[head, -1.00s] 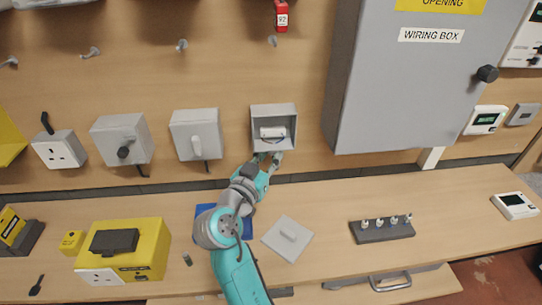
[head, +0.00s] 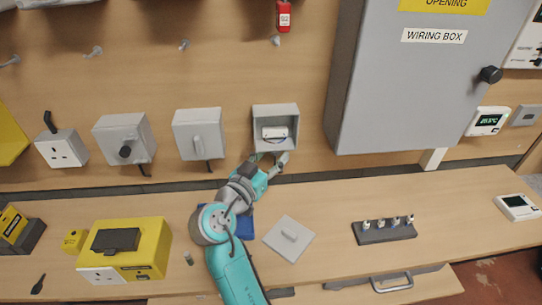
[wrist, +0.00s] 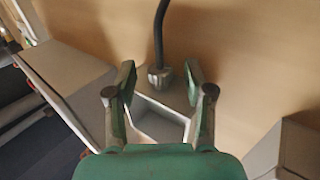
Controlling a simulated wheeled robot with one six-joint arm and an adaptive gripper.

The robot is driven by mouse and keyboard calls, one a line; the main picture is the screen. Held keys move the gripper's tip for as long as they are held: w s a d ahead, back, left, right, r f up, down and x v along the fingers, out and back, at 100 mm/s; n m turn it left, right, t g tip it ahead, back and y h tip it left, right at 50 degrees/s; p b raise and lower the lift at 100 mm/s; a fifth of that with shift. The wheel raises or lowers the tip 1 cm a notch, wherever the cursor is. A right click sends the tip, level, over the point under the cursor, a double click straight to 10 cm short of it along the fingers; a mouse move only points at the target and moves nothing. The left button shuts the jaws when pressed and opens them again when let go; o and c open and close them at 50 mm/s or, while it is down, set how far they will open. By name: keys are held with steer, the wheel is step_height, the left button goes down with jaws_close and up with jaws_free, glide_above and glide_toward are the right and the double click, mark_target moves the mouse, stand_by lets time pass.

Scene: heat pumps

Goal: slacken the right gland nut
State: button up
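The open grey box (head: 293,112) is on the wall board, its front off and a white part inside. In the wrist view, a grey gland nut (wrist: 158,79) with a black cable (wrist: 159,28) running out of it sits on the box's wall (wrist: 160,123). My gripper (wrist: 159,72) is open, with one finger on each side of the nut and visible gaps between. In the head view my gripper (head: 270,161) is just below the open box, and the nut cannot be made out there. I cannot tell whether another gland is hidden.
A grey cover plate (head: 272,243) and a blue item (head: 240,222) lie on the bench below. Closed switch boxes (head: 200,133) are to the left. The large grey wiring box (head: 410,85) juts out at the right. A rack with several pegs (head: 384,232) stands on the bench.

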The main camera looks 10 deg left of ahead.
steer(key=shift+s, duration=0.1)
steer(key=v, duration=1.1)
steer(key=shift+s, duration=0.4)
steer(key=shift+a, duration=0.15)
